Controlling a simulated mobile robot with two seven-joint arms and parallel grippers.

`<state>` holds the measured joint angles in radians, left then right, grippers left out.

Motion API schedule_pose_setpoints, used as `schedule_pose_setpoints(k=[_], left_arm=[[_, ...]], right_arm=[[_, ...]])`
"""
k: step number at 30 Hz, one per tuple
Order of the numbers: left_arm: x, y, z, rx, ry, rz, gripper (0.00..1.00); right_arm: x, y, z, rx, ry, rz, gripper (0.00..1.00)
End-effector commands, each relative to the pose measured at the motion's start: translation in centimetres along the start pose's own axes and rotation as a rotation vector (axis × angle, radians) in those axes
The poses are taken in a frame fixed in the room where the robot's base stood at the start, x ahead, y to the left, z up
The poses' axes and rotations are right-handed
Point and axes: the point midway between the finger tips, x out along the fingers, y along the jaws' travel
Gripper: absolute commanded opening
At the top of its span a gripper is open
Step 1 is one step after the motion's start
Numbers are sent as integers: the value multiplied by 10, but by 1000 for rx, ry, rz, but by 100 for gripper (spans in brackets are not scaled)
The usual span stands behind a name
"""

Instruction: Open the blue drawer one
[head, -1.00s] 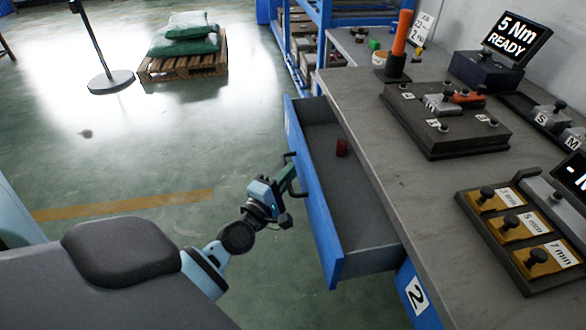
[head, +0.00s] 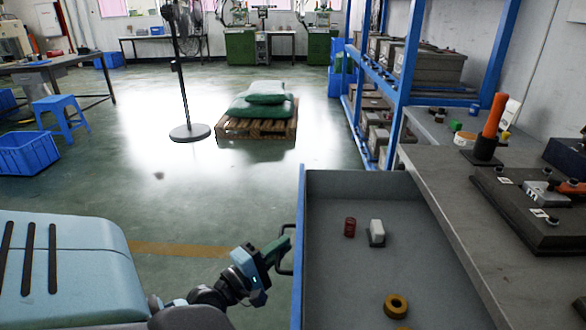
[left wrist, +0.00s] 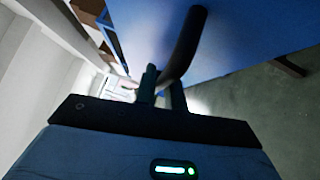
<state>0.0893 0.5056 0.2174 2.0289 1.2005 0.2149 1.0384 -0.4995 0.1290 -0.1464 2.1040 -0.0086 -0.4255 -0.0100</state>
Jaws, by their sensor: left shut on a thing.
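The blue drawer (head: 299,240) stands pulled well out from the workbench. Its grey inside (head: 350,285) is in plain view from above. My left gripper (head: 277,248) is at the outer side of the drawer front, shut on the dark drawer handle (head: 286,268). In the left wrist view, the gripper fingers (left wrist: 163,90) meet the curved handle (left wrist: 186,45) close to the blue drawer front (left wrist: 245,35). No number shows on the drawer in these views. My right gripper is out of view.
In the drawer lie a red coil-like part (head: 349,227), a white block (head: 377,232) and a yellow ring (head: 396,305). The workbench top (head: 450,200) borders the drawer on the right. A pallet with green sacks (head: 257,128) stands farther back. The floor between is clear.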

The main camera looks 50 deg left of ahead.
Motion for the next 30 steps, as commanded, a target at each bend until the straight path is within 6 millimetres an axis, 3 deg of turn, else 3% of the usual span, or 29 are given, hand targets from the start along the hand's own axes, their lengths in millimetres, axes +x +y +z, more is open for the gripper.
schedule_pose_setpoints(k=[15, 16, 21, 30], left_arm=[[-4, 0, -4, -1, 1, -1, 0], [-4, 0, -4, -1, 1, -1, 12], [-4, 0, -4, -1, 1, -1, 33], [-5, 0, -4, 0, 1, -1, 33]], right_arm=[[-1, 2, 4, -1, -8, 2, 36], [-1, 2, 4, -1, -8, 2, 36], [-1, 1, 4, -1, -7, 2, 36], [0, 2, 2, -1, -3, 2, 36]])
